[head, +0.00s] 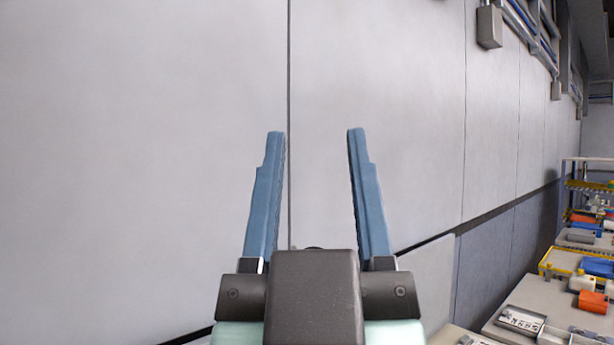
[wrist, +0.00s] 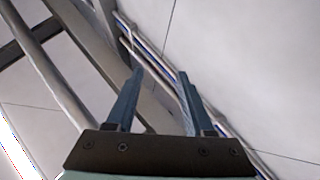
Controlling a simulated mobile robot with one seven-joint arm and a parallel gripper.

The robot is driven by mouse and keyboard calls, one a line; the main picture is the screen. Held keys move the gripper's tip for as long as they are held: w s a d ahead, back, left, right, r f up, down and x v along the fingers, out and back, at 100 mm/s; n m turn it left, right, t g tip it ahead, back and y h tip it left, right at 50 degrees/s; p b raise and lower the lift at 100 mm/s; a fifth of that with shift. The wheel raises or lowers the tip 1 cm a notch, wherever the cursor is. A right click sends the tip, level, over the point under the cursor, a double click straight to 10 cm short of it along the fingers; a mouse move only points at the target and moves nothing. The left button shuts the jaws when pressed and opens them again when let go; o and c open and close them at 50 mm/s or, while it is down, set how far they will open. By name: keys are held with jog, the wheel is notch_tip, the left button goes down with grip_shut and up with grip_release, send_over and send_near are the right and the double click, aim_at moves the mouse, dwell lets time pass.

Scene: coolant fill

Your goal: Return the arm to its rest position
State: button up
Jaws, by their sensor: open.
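My gripper (head: 316,135) stands upright in the middle of the head view, its two blue fingers spread apart with nothing between them. It is open and empty in front of a pale wall panel. In the wrist view my gripper (wrist: 161,72) also shows open, with only beams, pipes and panels behind it. It appears to touch nothing. The rest of my arm is mostly out of view.
A large pale wall (head: 380,90) fills most of the head view. At the lower right a workbench (head: 505,290) carries an orange item (head: 592,302) and several other parts. Grey boxes and pipes (head: 489,26) run along the upper right wall. The wrist view shows beams (wrist: 45,60) overhead.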

jog(key=shift+s+a+r+t+y, duration=0.3)
jog(key=shift+s+r+t, duration=0.1)
jog(key=shift+s+r, duration=0.35)
notch_tip(320, 180, down, 6)
jog(key=b, duration=0.5)
jog(key=shift+b, duration=0.4)
